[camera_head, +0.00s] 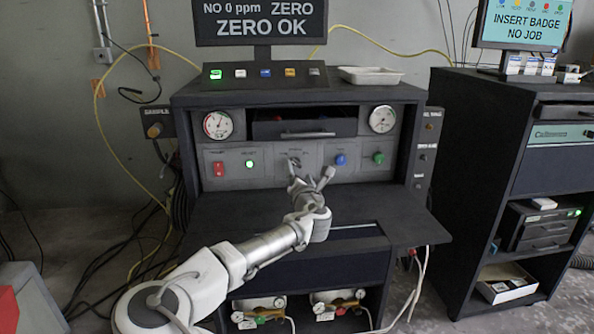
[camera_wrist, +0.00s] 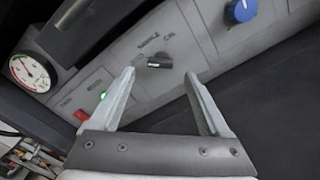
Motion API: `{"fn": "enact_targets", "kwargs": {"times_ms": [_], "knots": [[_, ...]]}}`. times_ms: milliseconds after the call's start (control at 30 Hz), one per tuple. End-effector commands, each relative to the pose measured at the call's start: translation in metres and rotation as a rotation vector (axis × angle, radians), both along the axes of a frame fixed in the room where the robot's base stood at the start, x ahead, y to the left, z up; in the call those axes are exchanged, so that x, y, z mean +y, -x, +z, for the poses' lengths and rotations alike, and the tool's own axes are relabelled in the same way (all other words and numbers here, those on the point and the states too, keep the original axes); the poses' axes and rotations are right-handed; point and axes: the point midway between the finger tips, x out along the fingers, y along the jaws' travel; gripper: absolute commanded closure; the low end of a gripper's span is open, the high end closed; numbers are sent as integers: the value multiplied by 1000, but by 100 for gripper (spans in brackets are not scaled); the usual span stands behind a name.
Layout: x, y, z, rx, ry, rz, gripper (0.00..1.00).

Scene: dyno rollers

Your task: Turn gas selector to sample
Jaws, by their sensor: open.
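The gas selector is a small dark knob (camera_wrist: 159,62) on the grey front panel, with small printed labels around it that are hard to read. In the head view the selector (camera_head: 294,162) sits mid-panel, just beyond the fingers and partly near them. Its dark handle lies roughly along the panel's row of controls in the wrist view. My gripper (camera_wrist: 160,74) is open and empty, with the knob showing between and beyond its fingertips. In the head view my gripper (camera_head: 311,179) is in front of the panel; I see no clear contact.
A red switch (camera_head: 218,168) and green light (camera_head: 250,163) are left of the selector; a blue knob (camera_head: 341,159) and green knob (camera_head: 378,158) are right. Two gauges and a dark drawer (camera_head: 304,128) are above. The dark work shelf (camera_head: 240,215) below is clear. The monitor (camera_head: 262,20) reads ZERO OK.

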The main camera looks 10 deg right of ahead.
Motion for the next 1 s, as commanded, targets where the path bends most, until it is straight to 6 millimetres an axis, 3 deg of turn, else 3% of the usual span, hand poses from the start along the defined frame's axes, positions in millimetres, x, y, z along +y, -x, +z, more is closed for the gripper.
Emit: {"fn": "enact_targets", "kwargs": {"times_ms": [300, 733, 1000], "knots": [[0, -37, -1, -1, 0, 1, 20], [0, -44, 0, 0, -1, 0, 20], [0, -44, 0, 0, -1, 0, 67]]}}
